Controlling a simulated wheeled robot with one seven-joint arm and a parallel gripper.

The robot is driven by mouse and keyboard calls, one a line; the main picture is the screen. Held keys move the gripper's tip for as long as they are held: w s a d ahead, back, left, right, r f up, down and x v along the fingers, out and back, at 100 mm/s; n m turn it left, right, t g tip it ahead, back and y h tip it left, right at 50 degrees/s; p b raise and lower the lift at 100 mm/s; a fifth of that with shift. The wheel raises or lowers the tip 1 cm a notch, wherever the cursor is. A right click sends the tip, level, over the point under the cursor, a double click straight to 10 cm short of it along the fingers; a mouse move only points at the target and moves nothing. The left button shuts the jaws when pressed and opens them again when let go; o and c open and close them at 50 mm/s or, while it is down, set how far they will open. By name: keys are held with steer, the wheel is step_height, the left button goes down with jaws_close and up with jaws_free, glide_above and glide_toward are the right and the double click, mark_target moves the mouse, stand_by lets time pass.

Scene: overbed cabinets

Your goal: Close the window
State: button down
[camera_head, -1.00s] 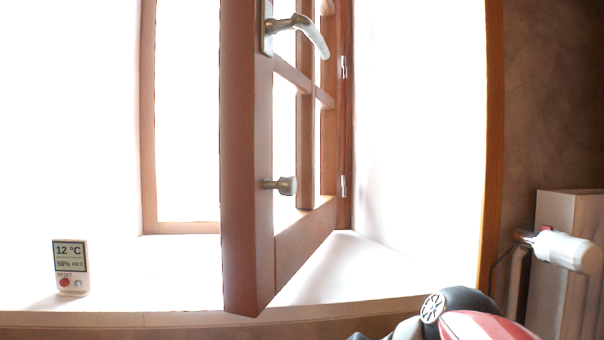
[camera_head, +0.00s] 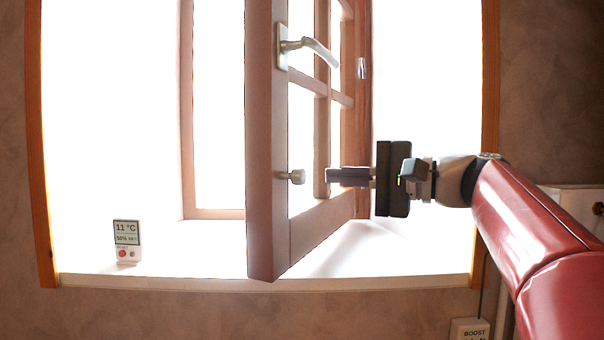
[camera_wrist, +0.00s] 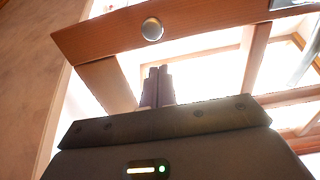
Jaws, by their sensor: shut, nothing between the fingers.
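The wooden window sash (camera_head: 265,150) stands swung open into the room, hinged on its right side. It has a silver lever handle (camera_head: 308,46) high up and a small round knob (camera_head: 293,177) lower down. My gripper (camera_head: 330,176) is shut and empty, to the right of the knob, with its fingers pointing left toward the sash. In the wrist view the fingers (camera_wrist: 159,75) point at the sash (camera_wrist: 190,28), with the round knob (camera_wrist: 152,29) just beyond their tips. Whether the fingertips touch the sash cannot be told.
A thermometer display (camera_head: 127,241) stands on the white sill at the left, near the front edge. The wooden window frame (camera_head: 187,120) is behind. A box marked BOOST (camera_head: 469,329) is low on the right. A white radiator (camera_head: 570,198) is partly hidden behind my arm.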

mark_target(301, 174)
steer(key=x, duration=0.7)
steer(key=shift+w+a+p, duration=0.1)
steer(key=shift+a+p, duration=0.05)
steer(key=shift+p, duration=0.2)
